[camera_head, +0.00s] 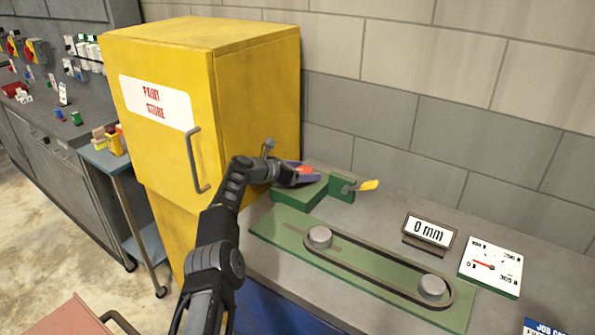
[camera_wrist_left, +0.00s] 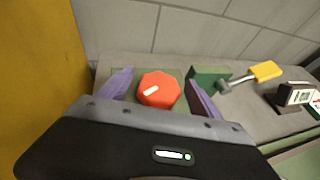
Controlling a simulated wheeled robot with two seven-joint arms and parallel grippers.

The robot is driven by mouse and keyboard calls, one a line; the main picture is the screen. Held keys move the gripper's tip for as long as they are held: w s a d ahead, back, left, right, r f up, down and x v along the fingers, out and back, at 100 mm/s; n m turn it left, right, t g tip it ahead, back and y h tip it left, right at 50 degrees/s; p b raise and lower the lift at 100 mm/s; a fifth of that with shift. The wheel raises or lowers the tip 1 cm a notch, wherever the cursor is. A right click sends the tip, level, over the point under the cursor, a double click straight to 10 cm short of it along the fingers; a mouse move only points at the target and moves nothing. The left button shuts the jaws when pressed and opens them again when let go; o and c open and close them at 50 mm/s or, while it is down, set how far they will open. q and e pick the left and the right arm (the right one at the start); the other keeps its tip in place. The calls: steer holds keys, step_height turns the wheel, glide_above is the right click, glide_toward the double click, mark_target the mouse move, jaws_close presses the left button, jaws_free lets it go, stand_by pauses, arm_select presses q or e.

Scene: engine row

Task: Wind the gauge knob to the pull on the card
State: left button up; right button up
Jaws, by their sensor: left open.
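A red knob (camera_wrist_left: 159,91) with a white pointer mark sits on a green mount, and it shows partly in the head view (camera_head: 305,171). The mark slants from lower left to upper right in the left wrist view. My left gripper (camera_wrist_left: 157,82) is open, with its purple fingers on either side of the knob; I cannot tell if they touch it. A white dial (camera_head: 491,267) has a red needle pointing left, near its 0. A display (camera_head: 429,231) reads 0 mm. A blue job card (camera_head: 541,328) is cut off at the lower right. My right gripper is out of view.
A yellow paint store cabinet (camera_head: 240,90) stands close left of my left gripper. A yellow-handled lever (camera_head: 369,185) sticks out right of the knob. A green plate (camera_head: 275,222) carries a belt (camera_head: 380,278) around two pulleys. A block wall closes the back.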

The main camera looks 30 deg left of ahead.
mark_target(301, 171)
arm_select(q)
steer(key=shift+a, duration=0.1)
steer(key=shift+s+a+r+b, duration=0.3)
steer(key=shift+s+a+b, duration=0.05)
steer(key=shift+s, duration=0.2)
steer(key=shift+s+a+r, duration=0.1)
steer(key=shift+s+r, duration=0.1)
steer(key=shift+s, duration=0.4)
steer(key=b+v, duration=0.1)
steer(key=v, duration=0.2)
steer(key=shift+s+a+b, duration=0.2)
steer(key=shift+s+b, duration=0.1)
steer(key=shift+b, duration=0.1)
steer(key=shift+s+a+r, duration=0.15)
steer(key=shift+s+r, duration=0.25)
steer(key=shift+s, duration=0.2)
